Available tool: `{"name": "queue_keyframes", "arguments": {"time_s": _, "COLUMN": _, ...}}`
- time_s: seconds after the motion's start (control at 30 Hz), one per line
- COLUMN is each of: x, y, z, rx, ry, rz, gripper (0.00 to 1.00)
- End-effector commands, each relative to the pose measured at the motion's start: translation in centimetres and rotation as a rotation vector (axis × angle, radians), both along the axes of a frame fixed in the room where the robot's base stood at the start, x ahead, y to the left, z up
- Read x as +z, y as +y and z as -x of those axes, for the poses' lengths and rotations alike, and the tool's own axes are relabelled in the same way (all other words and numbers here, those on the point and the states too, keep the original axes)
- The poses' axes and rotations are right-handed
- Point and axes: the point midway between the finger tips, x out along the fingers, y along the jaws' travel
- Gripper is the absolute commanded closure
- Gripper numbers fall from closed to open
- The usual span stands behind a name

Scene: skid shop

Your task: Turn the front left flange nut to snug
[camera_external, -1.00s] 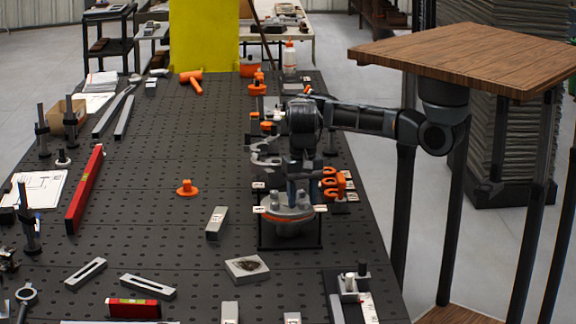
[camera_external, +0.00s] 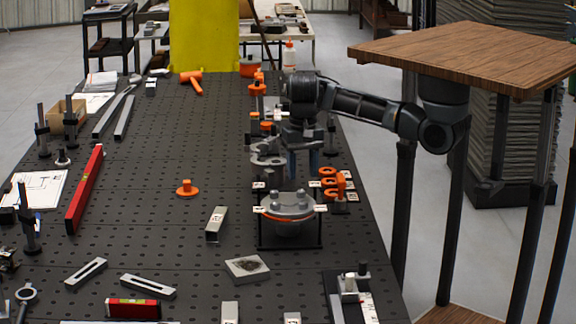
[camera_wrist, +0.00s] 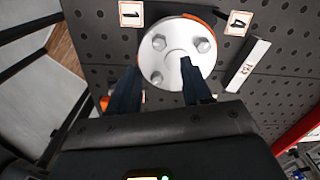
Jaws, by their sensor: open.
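The grey round flange (camera_external: 289,207) sits on a dark stand, with an orange ring showing at its edge. In the wrist view, the flange (camera_wrist: 173,53) shows hex nuts at its upper left (camera_wrist: 159,42), upper right (camera_wrist: 203,45) and lower left (camera_wrist: 156,78). My right finger covers part of its lower right, so a nut there cannot be made out. My gripper (camera_wrist: 159,64) is open and empty, its fingers apart over the near side of the flange. In the external view, my gripper (camera_external: 303,165) hangs above the flange, clear of it. Nut tightness cannot be told.
Numbered white tags (camera_wrist: 236,23) stand around the flange. Orange rings (camera_external: 328,183) stand close at its right. A grey block (camera_external: 216,224) and a plate with a dark patch (camera_external: 247,268) lie to the left and front. The perforated table (camera_external: 150,215) has clear room at left.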

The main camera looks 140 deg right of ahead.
Motion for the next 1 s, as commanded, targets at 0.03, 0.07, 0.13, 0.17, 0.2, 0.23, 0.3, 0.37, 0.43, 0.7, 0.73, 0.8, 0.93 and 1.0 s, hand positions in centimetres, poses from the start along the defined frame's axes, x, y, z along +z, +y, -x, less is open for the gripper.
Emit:
{"name": "queue_keyframes", "arguments": {"time_s": 0.03, "x": 0.1, "y": 0.0, "z": 0.0, "rx": 0.004, "ry": 0.0, "rz": 0.0, "gripper": 0.51}}
{"name": "queue_keyframes", "arguments": {"time_s": 0.07, "x": 0.2, "y": 0.0, "z": 0.0, "rx": 0.011, "ry": 0.001, "rz": -0.001, "gripper": 0.51}}
{"name": "queue_keyframes", "arguments": {"time_s": 0.13, "x": 0.5, "y": -0.1, "z": -0.1, "rx": 0.041, "ry": 0.001, "rz": -0.002, "gripper": 0.51}}
{"name": "queue_keyframes", "arguments": {"time_s": 0.17, "x": 0.7, "y": -0.2, "z": -0.2, "rx": 0.062, "ry": 0.001, "rz": -0.002, "gripper": 0.51}}
{"name": "queue_keyframes", "arguments": {"time_s": 0.2, "x": 0.9, "y": -0.3, "z": -0.2, "rx": 0.099, "ry": 0.003, "rz": -0.002, "gripper": 0.51}}
{"name": "queue_keyframes", "arguments": {"time_s": 0.23, "x": 1.1, "y": -0.4, "z": -0.3, "rx": 0.133, "ry": 0.004, "rz": -0.001, "gripper": 0.51}}
{"name": "queue_keyframes", "arguments": {"time_s": 0.3, "x": 1.3, "y": -0.6, "z": -0.5, "rx": 0.227, "ry": 0.005, "rz": -0.001, "gripper": 0.51}}
{"name": "queue_keyframes", "arguments": {"time_s": 0.37, "x": 1.4, "y": -0.7, "z": -0.6, "rx": 0.319, "ry": 0.006, "rz": -0.001, "gripper": 0.51}}
{"name": "queue_keyframes", "arguments": {"time_s": 0.43, "x": 1.4, "y": -0.8, "z": -0.6, "rx": 0.429, "ry": 0.008, "rz": -0.002, "gripper": 0.51}}
{"name": "queue_keyframes", "arguments": {"time_s": 0.7, "x": 1.0, "y": -0.2, "z": -0.5, "rx": 0.836, "ry": 0.007, "rz": -0.002, "gripper": 0.51}}
{"name": "queue_keyframes", "arguments": {"time_s": 0.73, "x": 0.9, "y": -0.1, "z": -0.4, "rx": 0.872, "ry": 0.005, "rz": -0.002, "gripper": 0.51}}
{"name": "queue_keyframes", "arguments": {"time_s": 0.8, "x": 0.7, "y": 0.1, "z": -0.3, "rx": 0.945, "ry": 0.003, "rz": -0.002, "gripper": 0.51}}
{"name": "queue_keyframes", "arguments": {"time_s": 0.93, "x": 0.2, "y": 0.3, "z": -0.2, "rx": 1.026, "ry": 0.001, "rz": -0.001, "gripper": 0.51}}
{"name": "queue_keyframes", "arguments": {"time_s": 1.0, "x": -0.1, "y": 0.4, "z": -0.2, "rx": 1.045, "ry": 0.001, "rz": -0.001, "gripper": 0.51}}
